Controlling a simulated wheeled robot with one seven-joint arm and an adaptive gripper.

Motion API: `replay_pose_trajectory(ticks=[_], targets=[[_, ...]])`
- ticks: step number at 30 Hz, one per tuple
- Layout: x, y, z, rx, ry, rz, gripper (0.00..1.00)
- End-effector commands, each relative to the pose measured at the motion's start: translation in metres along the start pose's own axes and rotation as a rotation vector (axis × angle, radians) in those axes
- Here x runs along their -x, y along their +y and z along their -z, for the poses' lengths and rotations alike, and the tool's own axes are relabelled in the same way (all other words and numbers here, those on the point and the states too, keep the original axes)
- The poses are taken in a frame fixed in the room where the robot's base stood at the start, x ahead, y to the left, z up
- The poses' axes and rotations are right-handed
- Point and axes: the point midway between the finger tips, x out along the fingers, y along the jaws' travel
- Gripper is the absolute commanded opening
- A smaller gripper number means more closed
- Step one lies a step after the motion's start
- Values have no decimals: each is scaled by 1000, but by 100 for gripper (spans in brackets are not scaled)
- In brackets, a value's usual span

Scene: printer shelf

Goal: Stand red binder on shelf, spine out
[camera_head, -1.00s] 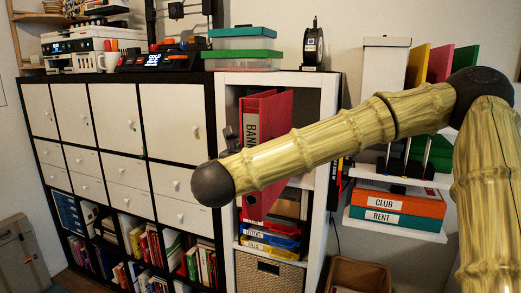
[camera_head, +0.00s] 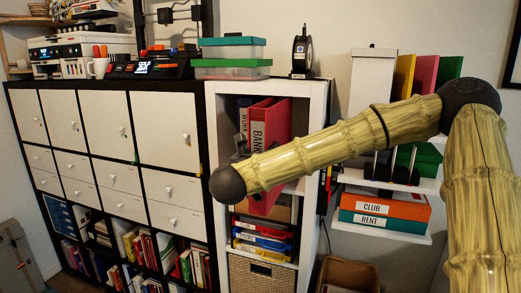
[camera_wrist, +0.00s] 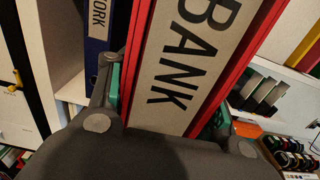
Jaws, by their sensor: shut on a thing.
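The red binder (camera_head: 272,118) is upright but slightly tilted, its white BANK spine label facing me. It is at the opening of the upper compartment of the white shelf unit (camera_head: 317,130), and its lower end overlaps the compartment's floor board in the head view. My gripper (camera_head: 243,145) is shut on the red binder. In the wrist view, green-padded fingers (camera_wrist: 168,108) grip both sides of the binder's spine (camera_wrist: 185,60). My arm covers part of the binder in the head view. How deep the binder is inside the compartment I cannot tell.
A blue WORK binder (camera_wrist: 97,40) stands left of the red binder in the compartment; its label also shows in the head view (camera_head: 243,122). Coloured trays (camera_head: 262,238) are below. A wall shelf with CLUB and RENT binders (camera_head: 385,208) is at the right.

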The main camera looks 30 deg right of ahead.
Motion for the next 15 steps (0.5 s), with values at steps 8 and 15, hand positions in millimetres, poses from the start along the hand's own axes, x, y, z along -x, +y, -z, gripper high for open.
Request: replay_pose_trajectory(ticks=[8, 15], targets=[[-23, 0, -4, -2, -2, 1, 0], [-42, 0, -5, -2, -3, 1, 0]])
